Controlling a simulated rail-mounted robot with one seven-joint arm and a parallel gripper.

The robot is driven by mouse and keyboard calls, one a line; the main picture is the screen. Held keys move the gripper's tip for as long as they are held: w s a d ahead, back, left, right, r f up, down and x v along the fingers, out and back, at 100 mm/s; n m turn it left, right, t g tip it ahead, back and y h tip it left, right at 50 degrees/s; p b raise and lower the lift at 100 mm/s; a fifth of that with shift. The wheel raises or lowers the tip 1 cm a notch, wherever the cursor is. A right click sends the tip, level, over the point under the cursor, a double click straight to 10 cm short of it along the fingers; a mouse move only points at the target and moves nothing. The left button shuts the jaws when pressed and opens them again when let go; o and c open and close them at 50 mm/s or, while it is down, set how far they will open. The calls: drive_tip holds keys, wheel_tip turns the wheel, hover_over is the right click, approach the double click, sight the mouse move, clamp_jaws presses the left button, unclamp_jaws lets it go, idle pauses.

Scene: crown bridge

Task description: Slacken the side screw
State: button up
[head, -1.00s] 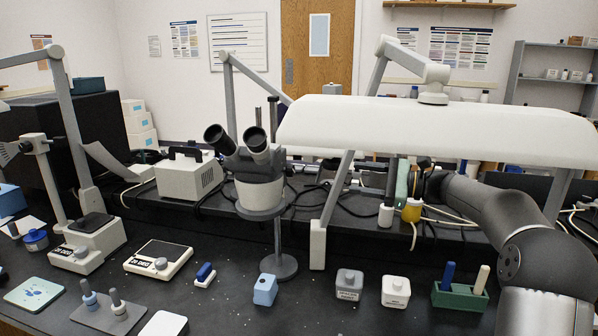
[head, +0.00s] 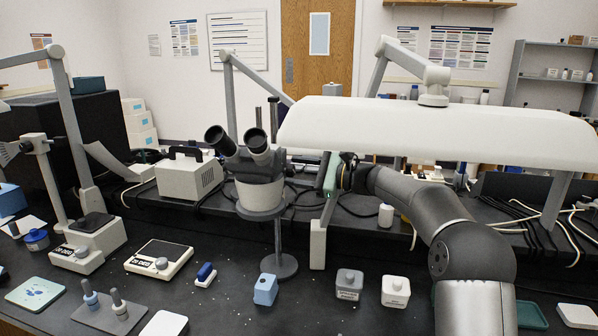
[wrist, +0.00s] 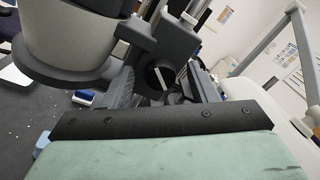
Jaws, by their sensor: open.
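The stereo microscope (head: 258,185) stands on a round-based post, its two dark eyepieces facing up and left. In the wrist view its pale body (wrist: 75,40) fills the upper left. A round black screw knob with a pale bar across it (wrist: 158,76) shows on the side of the microscope's dark mount (wrist: 172,45). My gripper (head: 330,175) is just right of the microscope in the head view. In the wrist view my open gripper (wrist: 165,90) has its dark fingers on either side of the knob in the picture; I cannot tell whether they touch it.
A long white lamp hood (head: 430,130) hangs above my arm. A white power box (head: 188,178) stands left of the microscope. Cables lie behind.

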drive_tip(key=c, duration=1)
drive_tip(key=shift+o, duration=0.2)
drive_tip(key=shift+f+n+b, duration=0.1)
drive_tip(key=shift+n+b, duration=0.2)
drive_tip(key=n+b, duration=0.2)
drive_tip(key=shift+f+b, duration=0.2)
drive_tip(key=shift+b, duration=0.15)
drive_tip(key=n+b, duration=0.4)
drive_tip(key=n, duration=0.2)
drive_tip(key=shift+f+y+b, duration=0.1)
drive_tip(key=shift+y+b, duration=0.3)
drive_tip(key=n+b, duration=0.3)
drive_tip(key=n, duration=0.1)
drive_tip(key=shift+n, duration=0.4)
drive_tip(key=shift+n+g+b, duration=0.4)
drive_tip(key=shift+n+b, duration=0.35)
drive_tip(key=shift+n, duration=1.55)
